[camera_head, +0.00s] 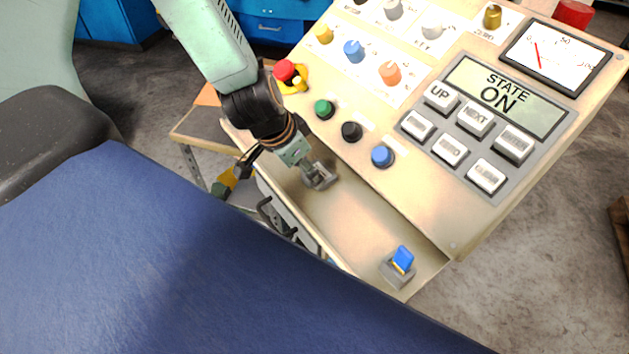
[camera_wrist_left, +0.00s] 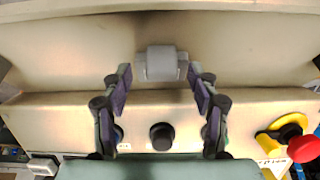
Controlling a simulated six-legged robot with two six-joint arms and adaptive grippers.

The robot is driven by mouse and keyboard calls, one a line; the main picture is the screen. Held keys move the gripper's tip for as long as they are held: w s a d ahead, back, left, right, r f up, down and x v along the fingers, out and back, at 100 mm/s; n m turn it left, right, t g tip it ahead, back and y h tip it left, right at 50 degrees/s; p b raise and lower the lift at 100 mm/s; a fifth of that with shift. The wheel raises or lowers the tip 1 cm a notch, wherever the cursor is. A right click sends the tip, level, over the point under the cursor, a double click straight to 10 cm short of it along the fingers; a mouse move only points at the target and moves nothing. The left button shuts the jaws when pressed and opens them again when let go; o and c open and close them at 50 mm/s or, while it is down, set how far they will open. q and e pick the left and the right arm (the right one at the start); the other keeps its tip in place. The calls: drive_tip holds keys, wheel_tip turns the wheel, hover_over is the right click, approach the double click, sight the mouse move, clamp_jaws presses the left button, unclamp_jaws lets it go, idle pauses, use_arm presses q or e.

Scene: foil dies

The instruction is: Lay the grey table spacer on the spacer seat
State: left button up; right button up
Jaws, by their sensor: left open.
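No piece stands out clearly as the grey table spacer, and I cannot make out the spacer seat. My left gripper (camera_head: 304,163) reaches down to the lower ledge of the cream control panel (camera_head: 340,217). A grey fitting (camera_head: 320,176) sits on that ledge at its fingertips. In the left wrist view the fingers of the left gripper (camera_wrist_left: 160,84) are open. The grey fitting (camera_wrist_left: 162,63), a pale block on a darker base, lies between and just beyond the fingertips. I cannot tell whether they touch it. My right gripper is not in view.
A blue lever on a grey base (camera_head: 401,261) stands at the ledge's right end. Green, black and blue knobs, a red stop button (camera_head: 284,70) and a keypad with a display reading "STATE ON" (camera_head: 502,92) sit on the sloped panel. A low table (camera_head: 188,128) stands behind.

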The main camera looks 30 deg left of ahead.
use_arm(q)
drive_tip(key=shift+w+f+b, duration=0.4)
drive_tip(key=shift+w+f, duration=0.2)
drive_tip(key=shift+f, duration=0.2)
drive_tip(key=shift+s+d+r, duration=0.1)
drive_tip(key=shift+s+r, duration=0.15)
drive_tip(key=shift+s, duration=0.1)
drive_tip(key=shift+c, duration=0.9)
drive_tip(key=shift+w+f, duration=0.15)
drive_tip(key=shift+w, duration=0.1)
drive_tip(key=c, duration=0.4)
drive_tip(key=shift+s, duration=0.2)
drive_tip(key=c, duration=0.5)
drive_tip(key=shift+w, duration=0.15)
clamp_jaws()
wheel_tip(320, 180, up, 9)
drive_tip(key=p, duration=0.7)
drive_tip(key=shift+p, duration=0.35)
drive_tip(key=shift+r+p, duration=0.6)
